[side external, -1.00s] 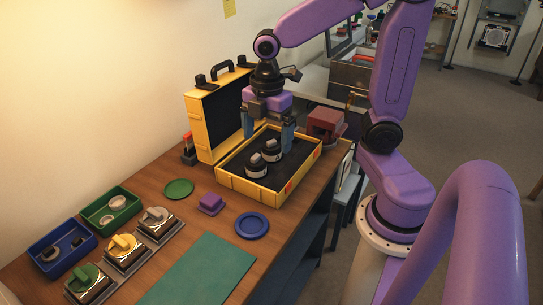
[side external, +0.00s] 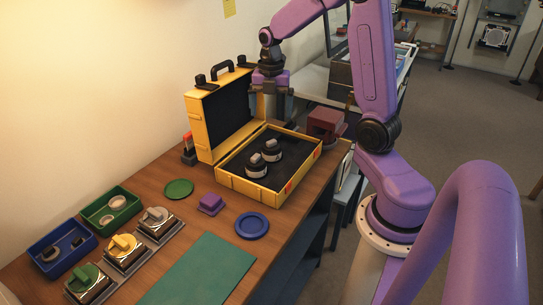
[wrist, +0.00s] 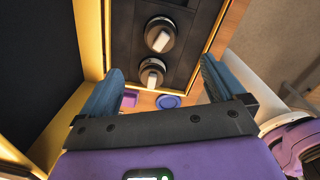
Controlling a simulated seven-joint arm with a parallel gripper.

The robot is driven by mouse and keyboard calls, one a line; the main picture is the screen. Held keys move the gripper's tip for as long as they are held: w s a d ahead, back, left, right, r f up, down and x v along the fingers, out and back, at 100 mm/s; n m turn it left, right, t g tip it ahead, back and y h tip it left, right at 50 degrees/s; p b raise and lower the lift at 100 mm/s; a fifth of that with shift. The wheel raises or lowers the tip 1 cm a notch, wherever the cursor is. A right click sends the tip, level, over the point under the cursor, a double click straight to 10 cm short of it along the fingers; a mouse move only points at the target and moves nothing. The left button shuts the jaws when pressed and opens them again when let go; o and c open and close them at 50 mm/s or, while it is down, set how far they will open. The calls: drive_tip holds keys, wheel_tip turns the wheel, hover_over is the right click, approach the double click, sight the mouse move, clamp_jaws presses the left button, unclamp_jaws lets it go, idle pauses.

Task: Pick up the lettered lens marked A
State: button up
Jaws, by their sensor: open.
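Two dark cylindrical lenses with light tabs on top stand upright in the dark foam of the open yellow case (side external: 243,188). The nearer lens (side external: 256,168) and the farther lens (side external: 272,152) sit close together. In the wrist view one lens (wrist: 161,36) is above the other lens (wrist: 151,74). No letter is readable on either, so I cannot tell which is A. My gripper (side external: 277,118) is open and empty, raised near the back of the case beside the upright lid, apart from both lenses.
The yellow lid (side external: 211,128) stands upright at the left of the case. A dark red block (side external: 324,124) stands to its right. A blue dish (side external: 252,225), a purple block (side external: 210,203), a green disc (side external: 179,189) and a green mat (side external: 203,272) lie in front.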

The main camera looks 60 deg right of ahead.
sight(271, 141)
wheel_tip(271, 141, down, 14)
drive_tip(key=shift+s+r, duration=0.1)
drive_tip(key=shift+r, duration=0.1)
idle(0.4)
drive_tip(key=c, duration=1.1)
